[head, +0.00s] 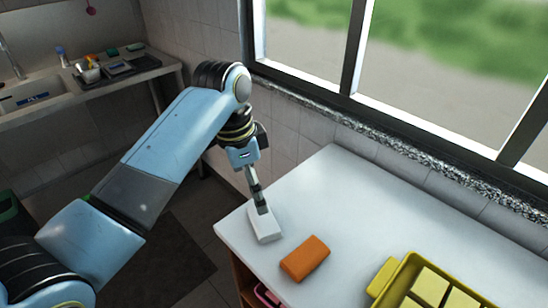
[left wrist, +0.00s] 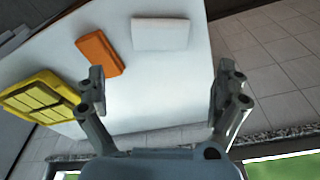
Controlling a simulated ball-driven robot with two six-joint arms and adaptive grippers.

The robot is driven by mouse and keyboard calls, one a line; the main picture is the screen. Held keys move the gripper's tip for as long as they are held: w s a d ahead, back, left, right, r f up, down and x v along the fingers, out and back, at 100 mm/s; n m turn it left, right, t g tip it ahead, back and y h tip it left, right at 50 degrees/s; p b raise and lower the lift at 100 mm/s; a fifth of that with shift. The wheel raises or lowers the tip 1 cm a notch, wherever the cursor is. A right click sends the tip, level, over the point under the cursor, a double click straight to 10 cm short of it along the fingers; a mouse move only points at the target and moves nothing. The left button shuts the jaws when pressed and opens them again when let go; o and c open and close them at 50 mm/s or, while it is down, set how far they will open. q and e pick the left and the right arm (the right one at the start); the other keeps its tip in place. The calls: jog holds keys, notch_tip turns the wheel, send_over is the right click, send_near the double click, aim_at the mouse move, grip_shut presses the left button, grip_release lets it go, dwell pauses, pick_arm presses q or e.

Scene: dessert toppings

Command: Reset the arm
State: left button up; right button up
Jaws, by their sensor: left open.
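My left gripper (head: 262,205) hangs pointing down over the left corner of the white table (head: 330,190). In the left wrist view, its two fingers stand wide apart with nothing between them (left wrist: 162,75). A white block (head: 265,228) lies on the table just under or behind the fingertips in the head view. In the left wrist view, this white block (left wrist: 160,34) lies beyond the fingertips, apart from them. An orange block (head: 305,258) lies beside it, also seen in the left wrist view (left wrist: 100,54). My right gripper is not in view.
A yellow divided tray (head: 383,278) stands on the table at the lower right. A window with a speckled stone sill (head: 400,165) runs behind the table. A counter with a sink (head: 30,92) stands at the far left. The table's middle is clear.

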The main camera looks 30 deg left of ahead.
pick_arm(q)
jog(key=shift+s, duration=0.1)
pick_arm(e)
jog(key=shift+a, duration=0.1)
